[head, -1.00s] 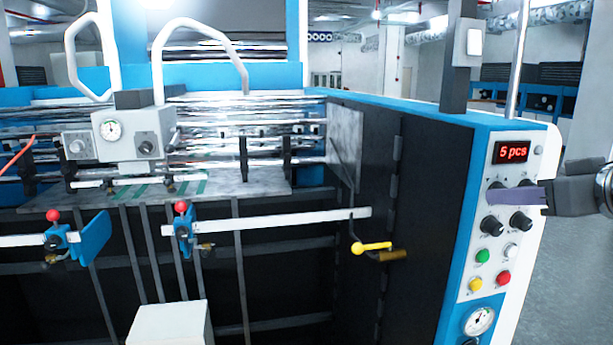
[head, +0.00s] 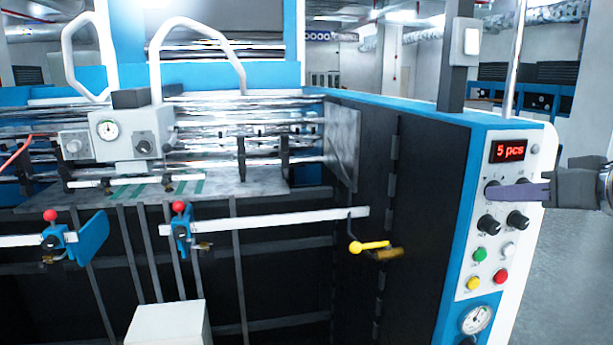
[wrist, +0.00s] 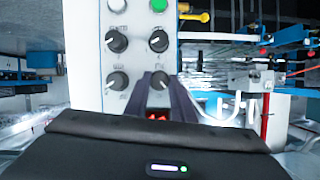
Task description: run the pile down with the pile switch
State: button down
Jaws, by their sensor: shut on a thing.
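The control panel (head: 487,253) is on the right end of the blue and black machine. It carries two rows of black rotary knobs under a red display (head: 509,150) reading "5 pcs". My gripper (head: 493,190) reaches in from the right, its purple fingers at the upper-left knob. In the wrist view, which shows the panel upside down, the fingers (wrist: 160,82) stand on both sides of that knob (wrist: 158,80) and are shut on it. Its label is too small to read, so I cannot tell from it which knob is the pile switch.
Below the knobs are green (head: 480,255), white, yellow and red (head: 501,277) buttons and a gauge (head: 477,320). A yellow-handled lever (head: 369,247) sticks out left of the panel. A white box (head: 168,326) stands low in front. Open floor lies right of the machine.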

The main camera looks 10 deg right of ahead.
jog(key=shift+d+f+m+y, duration=0.1)
jog(key=shift+d+m+y, duration=0.05)
jog(key=shift+m+y, duration=0.9)
jog(key=shift+d+f+m+y, duration=0.15)
jog(key=shift+m+y, duration=0.5)
jog(key=shift+m, duration=0.8)
jog(key=shift+r, duration=0.15)
jog(key=c, duration=1.5)
grip_release()
jog(key=v, duration=1.3)
jog(key=shift+s+f, duration=0.25)
jog(key=shift+s, duration=0.25)
